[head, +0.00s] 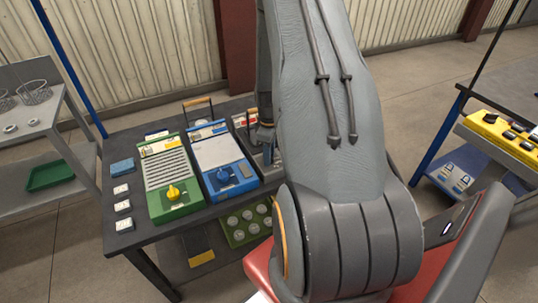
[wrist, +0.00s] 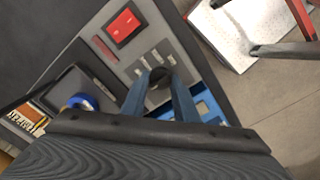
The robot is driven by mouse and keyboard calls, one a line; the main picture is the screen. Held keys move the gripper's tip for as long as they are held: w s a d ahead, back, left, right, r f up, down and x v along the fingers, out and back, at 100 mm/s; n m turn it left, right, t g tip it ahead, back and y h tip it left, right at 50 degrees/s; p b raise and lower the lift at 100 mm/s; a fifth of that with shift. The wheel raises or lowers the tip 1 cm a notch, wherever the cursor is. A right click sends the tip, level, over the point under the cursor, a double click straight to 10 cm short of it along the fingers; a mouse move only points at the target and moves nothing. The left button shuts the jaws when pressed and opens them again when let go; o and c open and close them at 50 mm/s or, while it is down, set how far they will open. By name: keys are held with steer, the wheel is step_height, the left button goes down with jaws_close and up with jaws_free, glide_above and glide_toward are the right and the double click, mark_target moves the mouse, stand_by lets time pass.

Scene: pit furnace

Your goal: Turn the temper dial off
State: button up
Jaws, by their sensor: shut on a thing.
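My gripper (wrist: 160,78) is low over a grey panel (wrist: 165,38) in the wrist view. Its two fingers are shut on a small dark knob (wrist: 159,88), mostly hidden between them. A blue round knob (wrist: 80,102) is at the left, near a label (wrist: 22,120) that seems to read "TEMPER". In the head view my gripper (head: 266,142) is down at the right-hand panel, largely hidden by my arm. A green panel (head: 165,150) with a yellow dial (head: 174,192) and a blue panel (head: 232,187) with a dark dial (head: 223,176) stand left of it.
A red switch (wrist: 124,25) is on the grey panel close to the fingers. The panels stand on a dark table (head: 140,232) with small white-topped blocks (head: 124,225) at its left. A shelf unit (head: 30,120) is at the left. A yellow control box (head: 500,135) is at the right.

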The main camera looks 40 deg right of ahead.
stand_by(0.4)
steer(key=o, duration=1.1)
steer(key=shift+c, duration=0.2)
steer(key=shift+r, duration=0.15)
steer(key=shift+r+b, duration=1)
steer(key=shift+r, duration=2.8)
steer(key=s+a+r+m, duration=0.15)
steer(key=a+r, duration=0.25)
steer(key=a, duration=0.4)
steer(key=a+r+m, duration=0.2)
steer(key=a+r, duration=0.3)
steer(key=a, duration=0.3)
steer(key=s+a+r+m+t, duration=0.1)
steer(key=s+a+r+m, duration=0.2)
steer(key=s+a, duration=0.5)
steer(key=a, duration=0.4)
steer(key=shift+s+a+r, duration=0.2)
steer(key=shift+s+r, duration=0.15)
steer(key=shift+r, duration=0.05)
